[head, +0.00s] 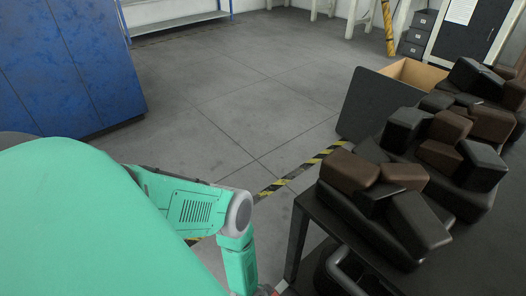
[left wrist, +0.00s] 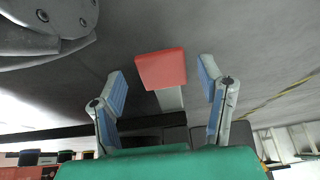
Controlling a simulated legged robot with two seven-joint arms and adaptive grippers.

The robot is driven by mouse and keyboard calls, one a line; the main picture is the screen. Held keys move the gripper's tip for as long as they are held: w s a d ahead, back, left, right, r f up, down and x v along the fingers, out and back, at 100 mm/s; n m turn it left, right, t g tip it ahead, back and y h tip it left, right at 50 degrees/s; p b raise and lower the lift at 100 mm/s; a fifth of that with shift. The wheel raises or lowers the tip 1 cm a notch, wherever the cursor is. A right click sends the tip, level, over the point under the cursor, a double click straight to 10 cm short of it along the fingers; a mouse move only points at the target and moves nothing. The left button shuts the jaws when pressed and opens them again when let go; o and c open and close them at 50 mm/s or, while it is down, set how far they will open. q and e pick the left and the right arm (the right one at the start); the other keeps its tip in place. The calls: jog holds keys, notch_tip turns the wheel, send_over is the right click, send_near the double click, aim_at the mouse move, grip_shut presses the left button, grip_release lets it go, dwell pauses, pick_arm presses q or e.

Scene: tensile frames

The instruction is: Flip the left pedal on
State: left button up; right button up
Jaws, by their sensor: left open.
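A red pedal (left wrist: 161,69) on a pale grey stem shows in the left wrist view, near the middle. My left gripper (left wrist: 162,84) is open, with one blue-padded finger on each side of the pedal in the picture. Clear gaps show between the pedal and both pads, and nothing is held. I cannot tell how far beyond the fingertips the pedal lies, or whether it is flipped. In the head view my teal left arm reaches the bottom edge and the gripper is out of frame. My right gripper is in neither view.
A dark table (head: 300,228) at the right carries a pile of black and brown blocks (head: 422,222). An open box (head: 375,103) stands beyond it. A blue cabinet (head: 65,65) is at upper left. Grey floor (head: 235,105) between them is clear.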

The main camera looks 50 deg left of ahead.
pick_arm(q)
jog(key=v, duration=1)
jog(key=shift+s+a+r, duration=0.25)
jog(key=shift+r, duration=0.05)
